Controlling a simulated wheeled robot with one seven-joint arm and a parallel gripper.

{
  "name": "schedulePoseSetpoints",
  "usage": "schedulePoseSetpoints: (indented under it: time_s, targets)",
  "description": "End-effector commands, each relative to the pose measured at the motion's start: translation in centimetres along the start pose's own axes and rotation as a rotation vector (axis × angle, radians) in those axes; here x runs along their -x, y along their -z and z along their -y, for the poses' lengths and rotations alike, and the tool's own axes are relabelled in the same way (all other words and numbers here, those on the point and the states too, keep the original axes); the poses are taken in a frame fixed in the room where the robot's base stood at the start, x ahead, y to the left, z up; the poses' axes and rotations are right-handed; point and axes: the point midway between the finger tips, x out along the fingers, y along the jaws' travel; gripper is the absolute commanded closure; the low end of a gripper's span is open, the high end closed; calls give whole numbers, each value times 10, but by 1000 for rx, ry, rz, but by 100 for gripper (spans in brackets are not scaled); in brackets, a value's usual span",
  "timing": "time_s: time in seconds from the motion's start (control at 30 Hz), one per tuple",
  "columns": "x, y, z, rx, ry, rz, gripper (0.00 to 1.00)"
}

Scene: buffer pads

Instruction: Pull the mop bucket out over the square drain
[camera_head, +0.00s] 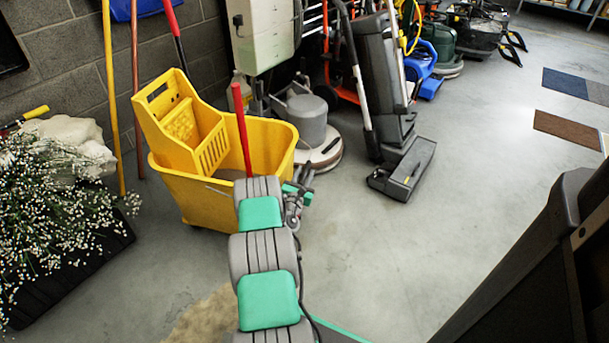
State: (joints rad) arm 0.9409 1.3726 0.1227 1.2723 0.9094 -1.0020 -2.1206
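The yellow mop bucket (203,203) stands upright on the grey floor, left of the middle, with a yellow wringer (180,125) on its left side. A red handle (242,130) rises from it. My grey and green arm reaches up from the bottom of the view and covers part of the bucket's front. My gripper (297,203) is at the arm's far end, close to the bucket's right front side. I cannot tell whether it touches the bucket or whether its fingers are open. I cannot make out a square drain in this view.
A potted plant with white flowers (50,205) stands at the left. A floor machine (307,130) and an upright vacuum (390,110) stand behind and right of the bucket. A brownish patch (205,318) lies at the bottom. The floor (430,250) right of my arm is clear.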

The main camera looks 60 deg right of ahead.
Motion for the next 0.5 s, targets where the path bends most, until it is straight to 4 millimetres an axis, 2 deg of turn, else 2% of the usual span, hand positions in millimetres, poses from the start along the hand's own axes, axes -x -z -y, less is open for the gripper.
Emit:
schedulePoseSetpoints:
  time_s: [0.03, 0.4, 0.5]
  targets:
    - [0, 0, 0, 0, 0, 0, 71]
    - [0, 0, 0, 0, -1, 0, 100]
    - [0, 0, 0, 0, 0, 0, 100]
